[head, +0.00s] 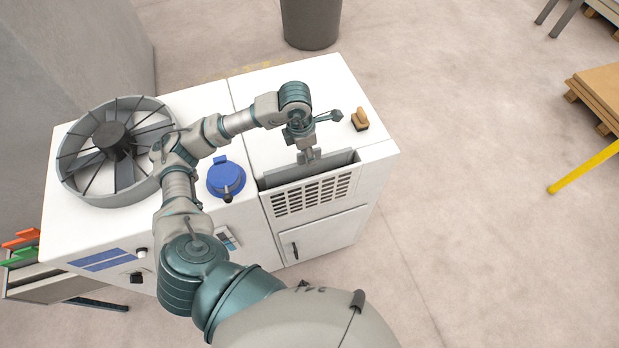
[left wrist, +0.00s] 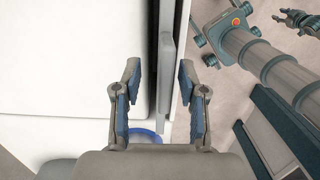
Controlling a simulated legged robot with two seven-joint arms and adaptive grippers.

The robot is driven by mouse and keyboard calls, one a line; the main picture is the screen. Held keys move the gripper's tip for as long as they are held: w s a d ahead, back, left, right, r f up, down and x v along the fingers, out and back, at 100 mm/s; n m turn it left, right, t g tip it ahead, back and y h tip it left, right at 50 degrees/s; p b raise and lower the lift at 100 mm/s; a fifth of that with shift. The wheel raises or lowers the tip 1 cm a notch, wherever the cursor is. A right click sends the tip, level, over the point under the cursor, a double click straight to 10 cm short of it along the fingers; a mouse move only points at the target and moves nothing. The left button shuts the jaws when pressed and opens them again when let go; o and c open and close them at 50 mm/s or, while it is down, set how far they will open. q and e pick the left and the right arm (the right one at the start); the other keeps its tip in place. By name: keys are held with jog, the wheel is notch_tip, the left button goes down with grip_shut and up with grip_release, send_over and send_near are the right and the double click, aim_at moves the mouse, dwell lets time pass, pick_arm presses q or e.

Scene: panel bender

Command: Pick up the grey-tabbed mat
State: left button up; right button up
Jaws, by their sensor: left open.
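A grey panel (head: 325,168) stands on edge in the slot at the top front of the white machine, behind the vented grille. I take it for the grey-tabbed mat; no separate tab can be made out. My left gripper (head: 308,157) points down over the panel's upper edge. In the left wrist view the open left gripper (left wrist: 160,75) has one finger on each side of the panel's grey edge (left wrist: 166,50), with gaps on both sides. A small jointed end at the wrist view's top right looks like my right gripper (left wrist: 297,20); its fingers are too small to read.
The white machine (head: 350,100) carries a large round fan (head: 110,150), a blue cap (head: 226,177) and a small brown-handled item (head: 360,119). A rack at lower left holds red (head: 20,238) and green (head: 20,257) tabbed pieces.

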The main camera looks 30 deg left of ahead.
pick_arm(q)
jog(key=shift+s+d+f, duration=0.1)
jog(key=shift+f, duration=0.25)
jog(key=f, duration=0.1)
jog(key=f+p, duration=0.1)
jog(key=f, duration=0.1)
jog(key=shift+d+f+p, duration=0.25)
jog(key=shift+f+p, duration=0.05)
jog(key=shift+p, duration=0.05)
jog(key=shift+w+f, duration=0.3)
jog(key=shift+f, duration=0.15)
jog(key=shift+r, duration=0.1)
grip_shut()
